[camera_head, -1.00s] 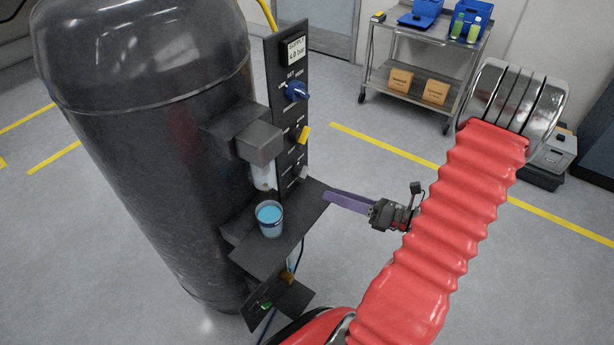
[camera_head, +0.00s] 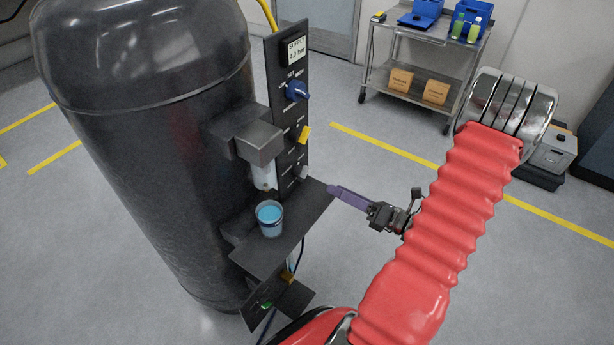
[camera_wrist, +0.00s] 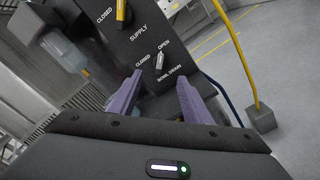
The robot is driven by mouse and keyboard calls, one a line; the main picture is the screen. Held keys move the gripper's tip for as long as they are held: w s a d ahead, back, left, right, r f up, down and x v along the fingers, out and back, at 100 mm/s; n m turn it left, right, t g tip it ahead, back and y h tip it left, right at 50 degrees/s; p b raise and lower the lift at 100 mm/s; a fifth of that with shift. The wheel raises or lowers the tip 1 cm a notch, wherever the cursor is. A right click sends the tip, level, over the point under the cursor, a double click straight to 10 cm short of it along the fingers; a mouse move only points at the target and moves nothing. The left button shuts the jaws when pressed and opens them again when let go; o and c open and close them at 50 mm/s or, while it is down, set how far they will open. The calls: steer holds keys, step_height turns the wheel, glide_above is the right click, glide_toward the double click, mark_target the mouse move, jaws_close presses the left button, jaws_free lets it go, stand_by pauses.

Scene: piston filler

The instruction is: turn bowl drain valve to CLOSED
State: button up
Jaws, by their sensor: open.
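The bowl drain valve has a small pale grey handle (camera_wrist: 160,60) on a dark panel (camera_wrist: 190,25). In the wrist view its BOWL DRAIN label is below it, CLOSED to its left and OPEN just above it. The handle points up towards OPEN. In the head view the handle (camera_head: 301,172) is low on the panel, below a yellow handle. My gripper (camera_wrist: 159,79) has two purple fingers spread apart, with the drain handle seen beyond and between their tips. Nothing is between the fingers. In the head view my gripper (camera_head: 331,190) is right of the panel, apart from it.
The yellow SUPPLY handle (camera_wrist: 122,10) and a blue knob (camera_head: 297,90) are on the same panel. A dark shelf (camera_head: 262,257) with a cup of blue liquid (camera_head: 270,217) juts out nearby. A yellow pipe (camera_wrist: 235,50) and blue hose run beside the panel in the wrist view.

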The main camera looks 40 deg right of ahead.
mark_target(306, 176)
steer(key=shift+x, duration=5.55)
steer(key=shift+c, duration=0.4)
steer(key=c, duration=0.9)
steer(key=shift+a, duration=0.25)
steer(key=shift+c, duration=0.4)
steer(key=shift+d, duration=0.15)
